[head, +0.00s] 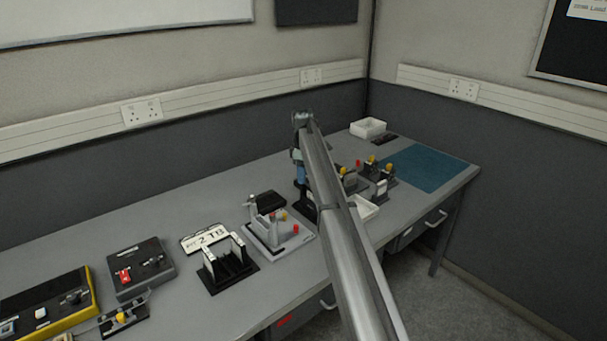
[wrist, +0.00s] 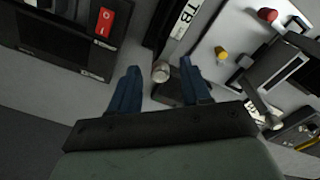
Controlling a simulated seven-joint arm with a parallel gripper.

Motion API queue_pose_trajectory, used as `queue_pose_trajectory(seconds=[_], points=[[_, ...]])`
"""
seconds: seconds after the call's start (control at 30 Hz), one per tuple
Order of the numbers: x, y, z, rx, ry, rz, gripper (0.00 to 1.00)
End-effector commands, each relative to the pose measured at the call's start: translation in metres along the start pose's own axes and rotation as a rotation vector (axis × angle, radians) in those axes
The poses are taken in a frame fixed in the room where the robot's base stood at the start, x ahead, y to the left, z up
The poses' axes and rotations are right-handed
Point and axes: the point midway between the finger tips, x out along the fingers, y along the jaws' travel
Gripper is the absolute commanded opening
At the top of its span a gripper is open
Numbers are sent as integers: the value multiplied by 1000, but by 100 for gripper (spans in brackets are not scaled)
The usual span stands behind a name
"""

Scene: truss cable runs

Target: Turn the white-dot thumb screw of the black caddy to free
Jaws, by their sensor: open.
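A black caddy (head: 232,276) with upright walls and pale edges stands on the bench in front of a white "2 TB" plate (head: 205,237). My gripper (wrist: 158,78) shows in the wrist view with its two blue fingers apart. A silver-grey round knob (wrist: 161,72) shows between the fingertips, beside dark parts. Nothing is visibly clamped. No white dot can be made out on the knob, nor its turned position. In the head view my gripper (head: 302,176) is partly hidden by my arm.
A black box with a red switch (head: 125,275) stands left of the caddy. A grey plate with a yellow-orange knob and red knob (head: 295,229) is to its right. Small fixtures, a white tray (head: 368,128) and a blue mat (head: 430,168) are farther right.

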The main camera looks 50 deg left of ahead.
Motion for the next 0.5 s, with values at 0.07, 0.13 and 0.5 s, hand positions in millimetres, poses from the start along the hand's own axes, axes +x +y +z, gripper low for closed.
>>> queue_pose_trajectory(seconds=[0.07, 0.13, 0.5], points=[[2, 0, 0, 0, 0, 0, 47], [3, 0, 0, 0, 0, 0, 47], [2, 0, 0, 0, 0, 0, 31]])
